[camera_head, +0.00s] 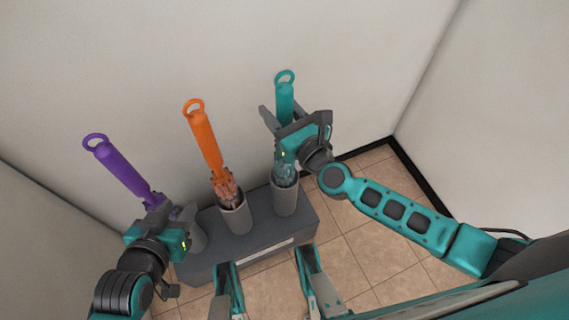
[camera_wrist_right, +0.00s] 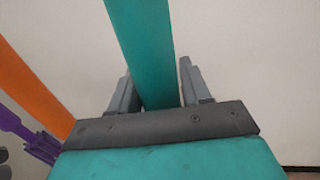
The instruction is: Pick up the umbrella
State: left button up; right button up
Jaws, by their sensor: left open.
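Three closed umbrellas with ring handles stand in grey holders along the wall: a purple umbrella (camera_head: 122,168), an orange umbrella (camera_head: 205,140) and a teal umbrella (camera_head: 285,101). My right gripper (camera_head: 293,113) is at the teal umbrella, below its ring, with its fingers apart on either side of the handle. In the right wrist view the teal handle (camera_wrist_right: 145,45) runs between the fingers; contact is unclear. My left gripper (camera_head: 170,207) is open at the lower part of the purple umbrella, partly hiding it and its holder.
The grey holders stand on a dark grey base (camera_head: 255,236) against the pale wall. The orange umbrella stands between my two grippers. Side walls close in on both sides. Tiled floor (camera_head: 372,236) is clear to the right of the base.

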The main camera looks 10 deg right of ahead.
grip_shut()
pick_arm(q)
jog(key=shift+r, duration=0.1)
pick_arm(e)
jog(key=shift+r, duration=0.15)
dwell(0.3)
